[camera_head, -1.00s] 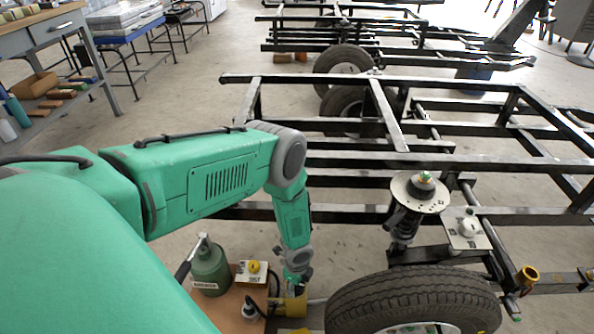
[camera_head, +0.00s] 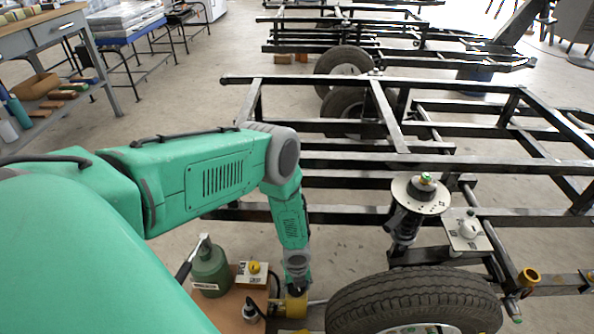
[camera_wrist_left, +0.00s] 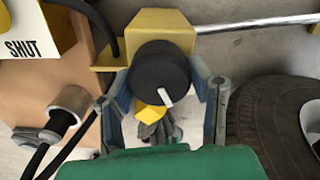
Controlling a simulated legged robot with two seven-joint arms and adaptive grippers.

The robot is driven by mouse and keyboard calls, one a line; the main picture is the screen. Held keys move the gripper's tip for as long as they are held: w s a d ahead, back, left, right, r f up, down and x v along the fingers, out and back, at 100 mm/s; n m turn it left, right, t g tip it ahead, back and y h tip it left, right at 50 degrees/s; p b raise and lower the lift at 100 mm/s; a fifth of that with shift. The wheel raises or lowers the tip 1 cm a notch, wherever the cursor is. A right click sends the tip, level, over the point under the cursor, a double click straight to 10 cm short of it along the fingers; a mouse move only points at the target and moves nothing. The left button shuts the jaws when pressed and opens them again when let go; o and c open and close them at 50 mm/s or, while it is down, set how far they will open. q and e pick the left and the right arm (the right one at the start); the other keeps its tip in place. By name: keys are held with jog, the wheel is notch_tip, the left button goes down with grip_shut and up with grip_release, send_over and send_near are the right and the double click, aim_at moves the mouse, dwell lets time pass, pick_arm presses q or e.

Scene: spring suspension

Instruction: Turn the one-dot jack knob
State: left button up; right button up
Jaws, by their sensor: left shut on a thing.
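A round black knob (camera_wrist_left: 160,80) with a white pointer mark sits on the front of a yellow block (camera_wrist_left: 160,25) in the left wrist view. My left gripper (camera_wrist_left: 163,103) is shut on this knob, one finger on each side. The pointer mark lies at the knob's lower right edge. I cannot make out any dots. In the head view my left gripper (camera_head: 296,288) is at the yellow block (camera_head: 293,306) beside the tyre, and my wrist hides the knob. My right gripper is not in view.
A green bottle jack (camera_head: 209,270) and a white plate with a yellow knob (camera_head: 254,267) stand left of the gripper. The tyre (camera_head: 413,296) is close on the right.

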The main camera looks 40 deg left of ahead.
pick_arm(q)
jog(key=shift+w+m, duration=0.1)
jog(key=shift+m, duration=0.4)
jog(key=o, duration=1.2)
jog(key=shift+c, duration=0.2)
notch_tip(320, 180, up, 12)
jog(key=shift+f, duration=0.1)
